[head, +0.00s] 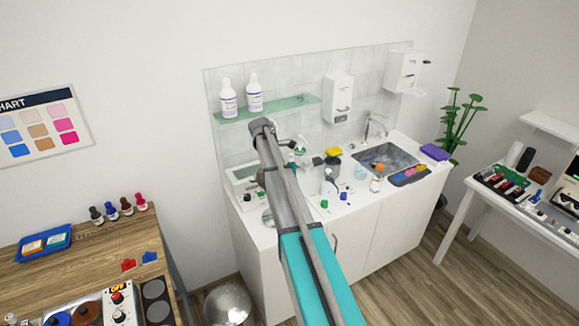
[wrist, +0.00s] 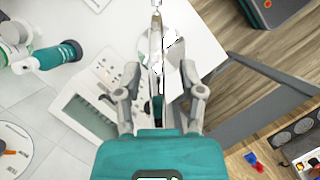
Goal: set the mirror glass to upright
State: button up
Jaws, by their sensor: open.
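The mirror glass seems to be the thin upright piece (wrist: 155,40) seen almost edge-on in the wrist view, above a round silver disc (wrist: 184,50) at the counter's corner. I cannot tell its exact tilt. The disc also shows in the head view (head: 267,217), partly behind my arm. My gripper (wrist: 164,95) is open in the wrist view, one finger on each side of the thin piece's lower end. I cannot tell whether either finger touches it.
A white device with a panel (wrist: 88,105) stands beside my left finger. A teal-and-white bottle (wrist: 55,58) lies in view at the upper left. Bottles and small items crowd the white counter (head: 335,222) near the sink (head: 400,156). A wooden table (head: 90,255) stands at left.

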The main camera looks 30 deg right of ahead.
dwell(0.3)
jog(key=shift+s+d+r+m+p, duration=0.2)
jog(key=shift+s+d+r+p, duration=0.2)
jog(key=shift+s+d, duration=0.2)
jog(key=shift+s+d+r+m+p, duration=0.2)
jog(key=shift+s+d+r+p, duration=0.2)
jog(key=shift+s+d, duration=0.2)
jog(key=s+a+f+m+t+y+b, duration=0.1)
jog(key=s+a+f+m+b, duration=0.2)
jog(key=s+a, duration=0.6)
jog(key=s+a+f+m+t+y+b, duration=0.1)
jog(key=s+a+f+m+b, duration=0.2)
jog(key=s+a, duration=0.6)
jog(key=s+a+f+m+t+y+b, duration=0.1)
jog(key=s+a+f+m+b, duration=0.2)
jog(key=s+a+f+b, duration=0.2)
jog(key=s+a+f, duration=0.2)
jog(key=s+a, duration=0.2)
jog(key=a, duration=0.2)
jog(key=shift+s+y, duration=0.3)
jog(key=shift+s, duration=0.1)
